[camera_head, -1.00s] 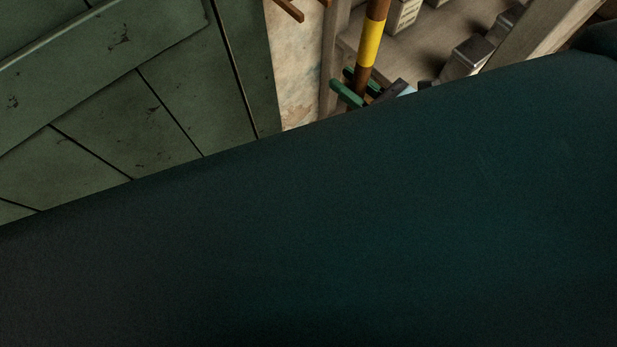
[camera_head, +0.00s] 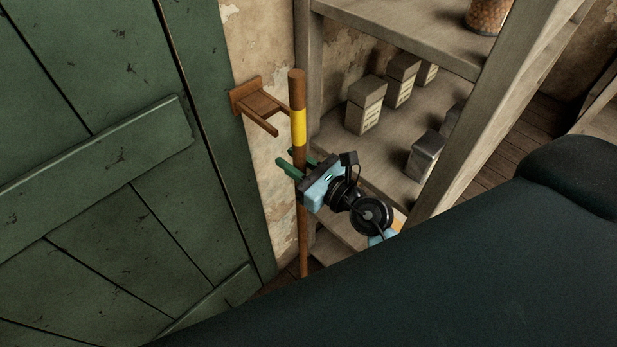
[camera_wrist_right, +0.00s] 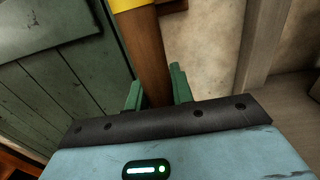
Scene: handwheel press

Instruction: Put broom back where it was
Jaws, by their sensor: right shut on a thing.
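The broom's brown handle (camera_head: 298,90) with a yellow band stands nearly upright in the head view. Its lower end and head are hidden. My right gripper (camera_head: 294,162), with green fingers, is shut on the handle just below the yellow band. In the right wrist view the handle (camera_wrist_right: 151,60) runs between the two fingers (camera_wrist_right: 158,92). A brown wooden wall bracket (camera_head: 258,103) with two prongs is left of the handle's upper part. The handle appears at the right prong's tip; I cannot tell whether they touch. My left gripper is not in view.
A green plank door (camera_head: 100,130) is on the left. A wooden shelf unit (camera_head: 400,60) stands close on the right, with several boxes (camera_head: 366,104) and a jar (camera_head: 488,14). Bare plaster wall (camera_head: 262,45) shows between door and shelf.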

